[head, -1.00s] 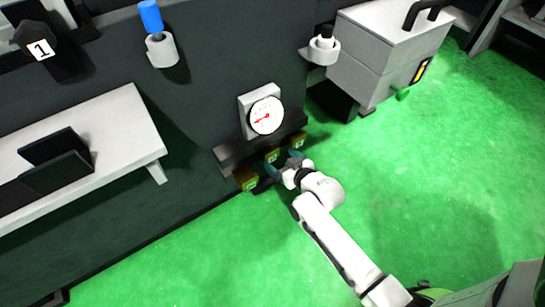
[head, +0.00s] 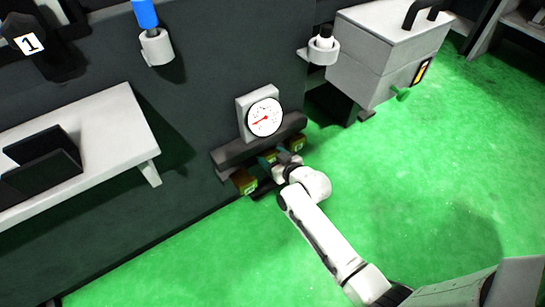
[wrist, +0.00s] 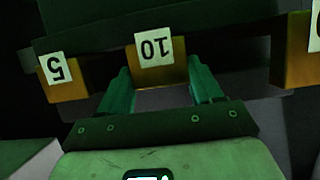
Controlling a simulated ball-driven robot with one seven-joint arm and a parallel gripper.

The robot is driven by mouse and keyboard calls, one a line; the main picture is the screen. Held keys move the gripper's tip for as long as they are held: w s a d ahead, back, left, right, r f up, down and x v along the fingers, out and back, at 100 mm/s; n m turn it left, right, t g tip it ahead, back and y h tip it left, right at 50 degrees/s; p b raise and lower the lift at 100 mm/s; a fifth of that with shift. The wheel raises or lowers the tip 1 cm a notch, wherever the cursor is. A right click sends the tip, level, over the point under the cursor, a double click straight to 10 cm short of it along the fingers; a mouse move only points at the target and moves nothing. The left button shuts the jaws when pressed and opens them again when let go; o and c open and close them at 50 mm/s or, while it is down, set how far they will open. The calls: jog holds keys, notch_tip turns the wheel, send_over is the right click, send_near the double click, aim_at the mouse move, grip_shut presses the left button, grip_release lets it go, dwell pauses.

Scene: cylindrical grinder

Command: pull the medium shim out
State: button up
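The medium shim (wrist: 160,75), a yellow-brown block with an upside-down "10" label, sits in the middle of the row in the wrist view. In the head view it is mostly hidden behind my gripper (head: 274,156). The two teal fingers of my gripper (wrist: 160,68) stand apart, one on each side of the block's lower part. A narrow gap seems to show beside each finger, and contact is not clear. The shim labelled "5" (wrist: 65,86) is at the left in the wrist view. A third shim (wrist: 294,72), its label cut off, is at the right.
A dark ledge (head: 228,153) lies just above the shims, under a round dial gauge (head: 264,117). A light shelf (head: 110,125) juts from the machine at the left. A grey box unit (head: 375,62) stands at the right. Green floor is clear in front.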

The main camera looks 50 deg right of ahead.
jog(key=c, duration=1)
jog(key=s+p, duration=0.1)
jog(key=s+a+p, duration=0.1)
jog(key=s, duration=0.1)
jog(key=s+p, duration=0.1)
jog(key=s, duration=0.1)
jog(key=shift+s+a, duration=0.1)
jog(key=shift+a, duration=0.15)
jog(key=shift+f, duration=0.1)
jog(key=o, duration=1.5)
jog(key=shift+s, duration=0.1)
jog(key=p+v, duration=0.4)
jog(key=v, duration=0.6)
jog(key=shift+s+r, duration=0.25)
jog(key=shift+s, duration=0.05)
jog(key=shift+w+a, duration=0.1)
jog(key=shift+a, duration=0.1)
